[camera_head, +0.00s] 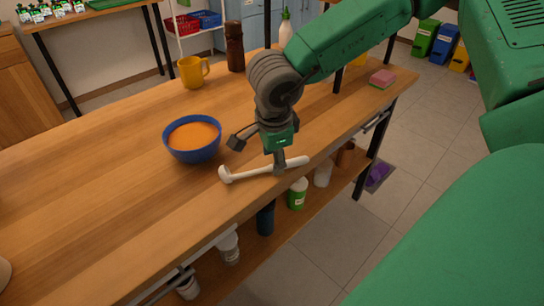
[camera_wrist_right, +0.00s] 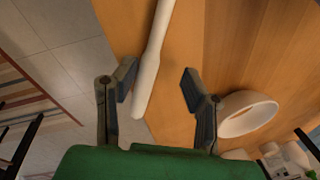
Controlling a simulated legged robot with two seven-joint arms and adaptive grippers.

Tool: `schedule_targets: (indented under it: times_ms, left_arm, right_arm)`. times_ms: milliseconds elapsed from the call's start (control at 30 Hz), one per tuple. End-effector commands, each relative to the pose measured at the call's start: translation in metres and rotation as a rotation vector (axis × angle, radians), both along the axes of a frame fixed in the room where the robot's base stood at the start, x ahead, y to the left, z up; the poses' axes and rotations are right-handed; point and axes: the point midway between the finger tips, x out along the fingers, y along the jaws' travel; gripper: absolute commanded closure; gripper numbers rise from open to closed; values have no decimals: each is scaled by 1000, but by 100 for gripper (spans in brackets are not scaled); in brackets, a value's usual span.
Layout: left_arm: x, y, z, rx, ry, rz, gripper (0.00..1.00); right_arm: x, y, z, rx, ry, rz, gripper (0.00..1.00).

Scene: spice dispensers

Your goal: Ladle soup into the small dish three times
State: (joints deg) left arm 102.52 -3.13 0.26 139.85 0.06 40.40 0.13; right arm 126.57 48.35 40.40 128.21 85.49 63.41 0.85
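A blue bowl (camera_head: 178,154) of orange soup stands on the wooden table in the head view. A white ladle (camera_head: 250,173) lies near the table's front edge, its cup towards the left. My right gripper (camera_head: 258,150) is over the ladle with its fingers spread. In the right wrist view the ladle's handle (camera_wrist_right: 152,62) shows between the open fingers (camera_wrist_right: 158,85), not clamped. A round white dish (camera_wrist_right: 226,128) shows at the right of the wrist view; I cannot make it out in the head view. My left gripper is out of view.
A yellow mug (camera_head: 191,73), a brown bottle (camera_head: 235,47) and a white bottle (camera_head: 286,28) stand at the back. A pink and green sponge (camera_head: 382,78) lies at the right end. A pale object (camera_head: 4,272) is cut off at the left edge.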

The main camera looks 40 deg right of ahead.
Motion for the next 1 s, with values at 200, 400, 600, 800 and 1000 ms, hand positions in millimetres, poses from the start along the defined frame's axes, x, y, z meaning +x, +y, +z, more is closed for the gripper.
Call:
schedule_targets:
  times_ms: [200, 400, 600, 800, 1000]
  left_arm:
    - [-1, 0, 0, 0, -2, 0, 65]
    - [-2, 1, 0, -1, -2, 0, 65]
    - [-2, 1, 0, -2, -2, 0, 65]
    - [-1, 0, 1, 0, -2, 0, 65]
    - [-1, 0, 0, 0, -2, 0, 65]
  right_arm:
    - [0, 0, 1, 0, -1, 0, 60]
    - [-2, 4, 26, 0, -6, 2, 60]
    - [-8, 10, 69, -1, -7, 1, 60]
    - [-13, 12, 102, 0, -3, -1, 60]
    - [-16, 14, 116, 1, 0, 0, 60]
